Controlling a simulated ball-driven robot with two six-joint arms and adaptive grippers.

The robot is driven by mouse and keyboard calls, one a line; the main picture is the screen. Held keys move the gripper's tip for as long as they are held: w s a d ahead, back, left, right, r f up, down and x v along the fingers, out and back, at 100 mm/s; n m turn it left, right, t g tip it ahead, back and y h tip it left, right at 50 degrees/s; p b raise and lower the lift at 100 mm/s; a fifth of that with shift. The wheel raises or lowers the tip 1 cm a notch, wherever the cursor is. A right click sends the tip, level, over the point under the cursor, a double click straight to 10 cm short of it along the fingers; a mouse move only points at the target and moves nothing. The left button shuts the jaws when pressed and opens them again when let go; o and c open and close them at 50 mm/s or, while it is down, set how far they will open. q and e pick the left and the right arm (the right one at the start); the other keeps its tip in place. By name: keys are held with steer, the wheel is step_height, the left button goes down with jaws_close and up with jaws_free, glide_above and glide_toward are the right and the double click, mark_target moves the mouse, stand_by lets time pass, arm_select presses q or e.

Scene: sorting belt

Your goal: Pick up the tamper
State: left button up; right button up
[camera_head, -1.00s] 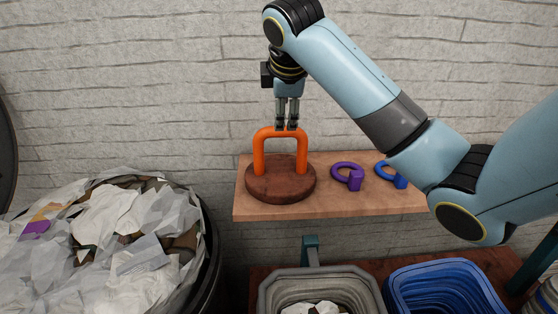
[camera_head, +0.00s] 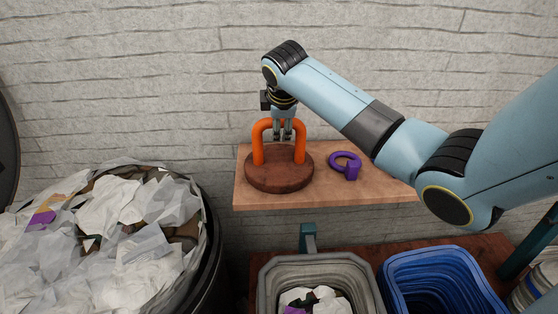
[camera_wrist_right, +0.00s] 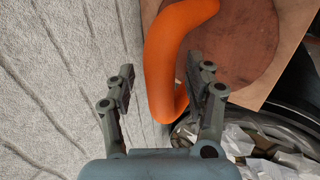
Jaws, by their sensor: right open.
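The tamper (camera_head: 280,175) is a round dark wooden disc with an orange arched handle (camera_head: 258,150). It stands upright on the wooden shelf. My right gripper (camera_head: 282,137) points down at the top bar of the handle, its fingertips showing just below the bar. In the right wrist view the gripper (camera_wrist_right: 165,82) is open, with the orange handle (camera_wrist_right: 162,70) passing between its fingers. The right finger looks close to the handle; contact cannot be told. My left gripper is not in view.
A purple ring-shaped piece (camera_head: 346,165) lies on the shelf (camera_head: 375,192) right of the tamper. Below stand a grey bin (camera_head: 268,290) and a blue bin (camera_head: 400,270). A large bin of crumpled waste (camera_head: 130,225) is at left. My right arm crosses the shelf's right side.

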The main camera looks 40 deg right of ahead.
jaws_close()
stand_by(0.5)
steer(key=shift+w+r, duration=0.1)
steer(key=shift+r, duration=0.05)
